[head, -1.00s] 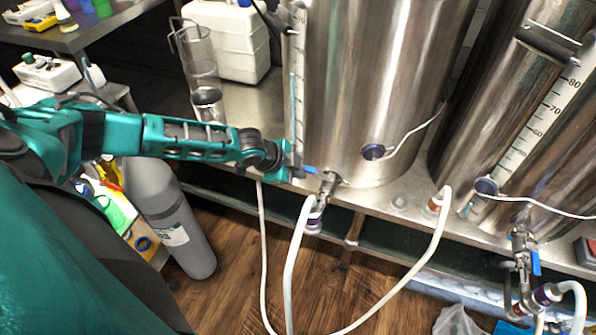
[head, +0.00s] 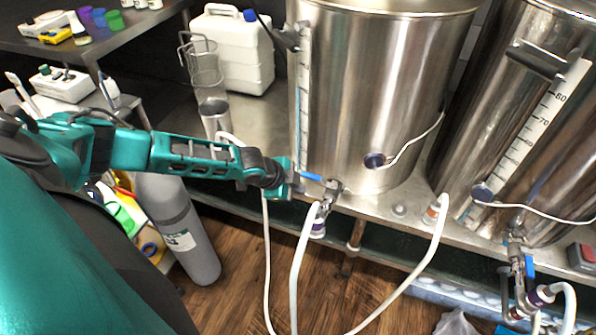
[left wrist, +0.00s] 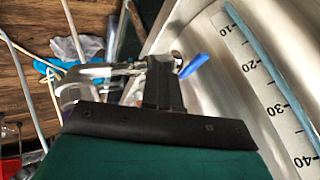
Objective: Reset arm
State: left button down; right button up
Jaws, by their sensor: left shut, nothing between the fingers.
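My left arm reaches in from the left in the head view, and its left gripper (head: 296,184) is at the lower front of the middle steel kettle (head: 385,90). The gripper is shut and empty. It is close to the valve with the blue handle (head: 312,177), just left of it; I cannot tell whether they touch. In the left wrist view the dark gripper (left wrist: 163,85) shows in the middle, with the blue handle (left wrist: 195,66) beyond it and the kettle's scale (left wrist: 268,80) at right. My right gripper is not in view.
A second kettle (head: 560,50) stands at the right. White hoses (head: 300,260) hang from the valves to the floor. A white jerrycan (head: 235,50) and a wire-handled beaker (head: 205,65) stand left of the kettle. A grey gas cylinder (head: 180,225) is below my arm.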

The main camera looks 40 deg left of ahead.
pick_arm(q)
jog(key=p+v, duration=0.2)
jog(key=v, duration=0.8)
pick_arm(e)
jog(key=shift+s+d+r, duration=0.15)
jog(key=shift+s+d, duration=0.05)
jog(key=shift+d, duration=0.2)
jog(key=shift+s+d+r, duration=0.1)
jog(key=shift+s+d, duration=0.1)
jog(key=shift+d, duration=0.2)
pick_arm(q)
jog(key=shift+s+a+f, duration=0.1)
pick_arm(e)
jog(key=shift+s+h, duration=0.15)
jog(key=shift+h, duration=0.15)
